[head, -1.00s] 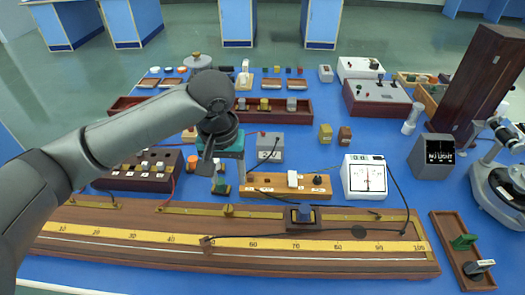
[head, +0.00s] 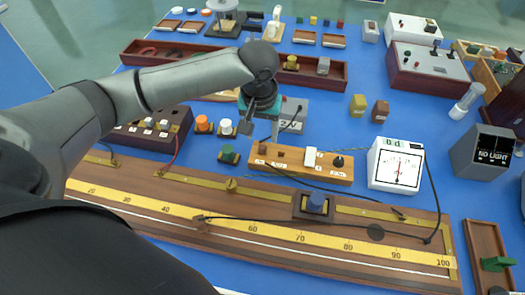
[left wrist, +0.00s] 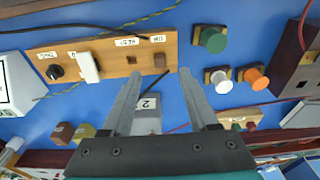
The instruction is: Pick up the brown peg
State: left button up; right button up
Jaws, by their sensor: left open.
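The brown peg (left wrist: 159,60) is a small brown block standing in the light wooden board (left wrist: 108,55), beside a dark square hole. In the head view the peg (head: 262,148) shows at the board's left end. My left gripper (left wrist: 160,80) is open and empty, its two fingers spread to either side of the line to the peg. In the head view the left gripper (head: 262,130) hangs above and just behind the board's left end. I cannot tell the exact height gap. My right gripper is not in view.
The board also carries a white switch (head: 311,157) and a black knob (head: 338,161). A green knob (head: 229,155) stands to the left, a white meter (head: 396,165) to the right. A grey block (head: 292,112) is behind the gripper. A black cable runs along the board's front.

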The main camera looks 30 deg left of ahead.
aim_at(262, 147)
pick_arm(q)
jog(key=shift+w+f, duration=0.1)
jog(key=shift+f, duration=0.45)
jog(key=f, duration=0.1)
jog(key=f+b, duration=0.1)
jog(key=f, duration=0.1)
jog(key=f+b, duration=0.1)
jog(key=shift+w+a+f, duration=0.1)
jog(key=shift+w+f, duration=0.2)
jog(key=shift+f, duration=0.1)
jog(key=shift+c, duration=0.3)
grip_shut()
